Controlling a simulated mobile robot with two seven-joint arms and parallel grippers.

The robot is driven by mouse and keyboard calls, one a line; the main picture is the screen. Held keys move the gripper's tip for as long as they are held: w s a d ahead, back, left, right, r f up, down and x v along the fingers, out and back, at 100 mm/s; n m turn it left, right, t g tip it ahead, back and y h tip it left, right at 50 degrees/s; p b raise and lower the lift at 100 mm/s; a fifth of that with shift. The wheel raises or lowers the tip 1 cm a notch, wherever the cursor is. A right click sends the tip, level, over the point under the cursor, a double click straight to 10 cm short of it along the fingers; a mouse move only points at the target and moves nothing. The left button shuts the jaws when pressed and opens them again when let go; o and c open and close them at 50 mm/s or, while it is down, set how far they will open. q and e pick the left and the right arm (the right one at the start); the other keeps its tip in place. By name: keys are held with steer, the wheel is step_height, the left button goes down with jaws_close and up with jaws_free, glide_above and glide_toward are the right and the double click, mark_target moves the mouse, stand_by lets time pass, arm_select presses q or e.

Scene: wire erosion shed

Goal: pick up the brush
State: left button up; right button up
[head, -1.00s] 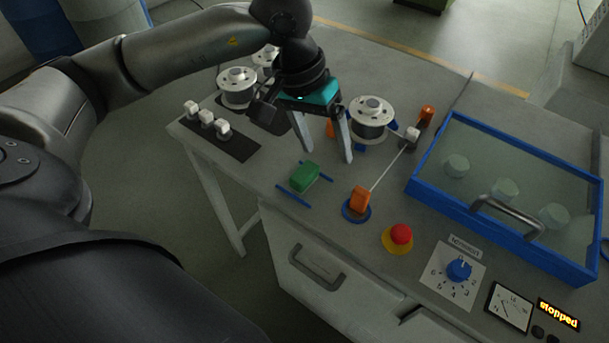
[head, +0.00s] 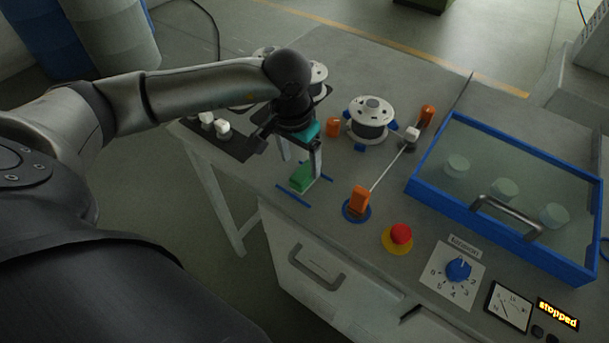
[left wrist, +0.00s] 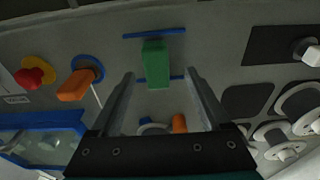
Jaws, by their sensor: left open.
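A green block (head: 301,179), which I take to be the brush, lies on the grey table between two blue strips. In the left wrist view the green block (left wrist: 155,62) sits ahead, centred between the fingertips. My left gripper (head: 301,162) is open and empty, with its fingers pointing down over the block. In the head view one finger covers part of the block's right side. I cannot tell how far the tips are above it. My right gripper is in neither view.
An orange block (head: 359,199) on a blue disc stands right of the green block, with a thin wire running to a white piece. A red button (head: 401,233), a spool (head: 369,117) and a blue-framed box (head: 420,188) are further right. A black strip with white knobs (head: 222,130) is left.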

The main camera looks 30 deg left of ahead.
mark_target(305, 171)
arm_select(q)
steer(key=f, duration=0.4)
steer(key=shift+w+d+f, duration=0.3)
steer(key=shift+w, duration=0.1)
steer(key=shift+r, duration=0.1)
jaws_close()
